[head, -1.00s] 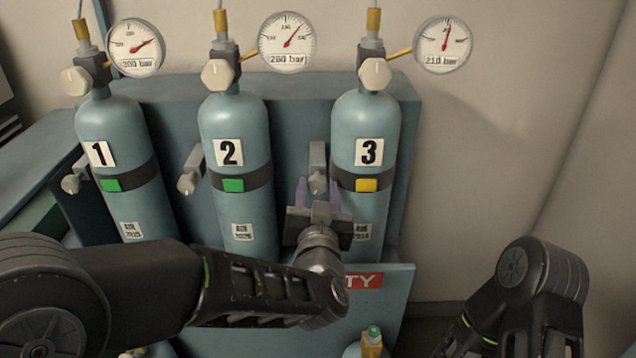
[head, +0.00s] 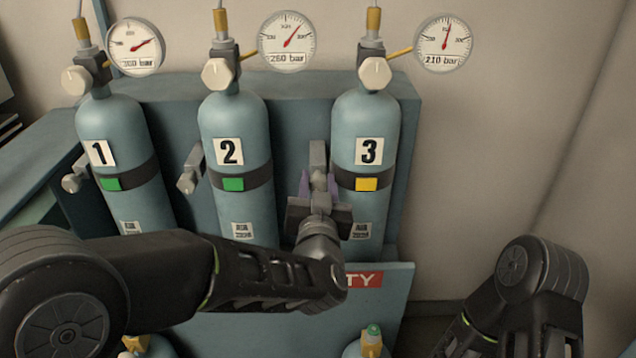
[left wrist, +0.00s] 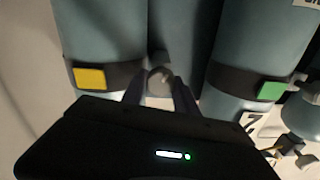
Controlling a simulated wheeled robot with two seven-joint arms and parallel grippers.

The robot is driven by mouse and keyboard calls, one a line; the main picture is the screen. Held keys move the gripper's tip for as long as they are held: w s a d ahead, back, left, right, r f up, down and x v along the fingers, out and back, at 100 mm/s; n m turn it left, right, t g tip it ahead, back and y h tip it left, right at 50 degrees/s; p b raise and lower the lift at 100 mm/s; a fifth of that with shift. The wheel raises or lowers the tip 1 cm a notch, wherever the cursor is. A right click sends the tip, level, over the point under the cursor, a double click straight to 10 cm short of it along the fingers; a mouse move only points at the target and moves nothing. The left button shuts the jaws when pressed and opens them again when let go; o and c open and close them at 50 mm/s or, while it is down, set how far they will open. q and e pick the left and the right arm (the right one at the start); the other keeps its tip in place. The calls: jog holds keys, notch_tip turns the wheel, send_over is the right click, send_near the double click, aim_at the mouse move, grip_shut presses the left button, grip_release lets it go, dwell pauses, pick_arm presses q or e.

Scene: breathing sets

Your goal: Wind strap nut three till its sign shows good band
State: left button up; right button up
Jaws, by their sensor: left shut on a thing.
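Cylinder three (head: 364,130) is pale blue with a white "3" label and stands in the rack at the right. Its dark strap (head: 343,179) carries a yellow sign (head: 367,184), which also shows in the left wrist view (left wrist: 90,78). The strap nut (left wrist: 159,80) is a grey knob beside the cylinder, left of it in the head view. My left gripper (head: 319,184) is shut on this nut, with a finger on each side, and mostly hides it in the head view. The right gripper is out of view; only my right arm shows.
Cylinders one (head: 121,130) and two (head: 233,130) stand to the left, with green signs (head: 111,184) (head: 233,186) and their own strap nuts (head: 72,183) (head: 187,184). Gauges hang above each cylinder. A blue panel with a red label (head: 362,281) stands in front.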

pick_arm(q)
jog(key=n+b, duration=0.3)
jog(key=b, duration=0.1)
jog(key=shift+a+f+n, duration=0.1)
jog(key=shift+f+n, duration=0.1)
jog(key=shift+n, duration=0.2)
grip_shut()
jog(key=shift+r, duration=0.15)
jog(key=o, duration=0.9)
grip_release()
jog(key=shift+s, duration=3.9)
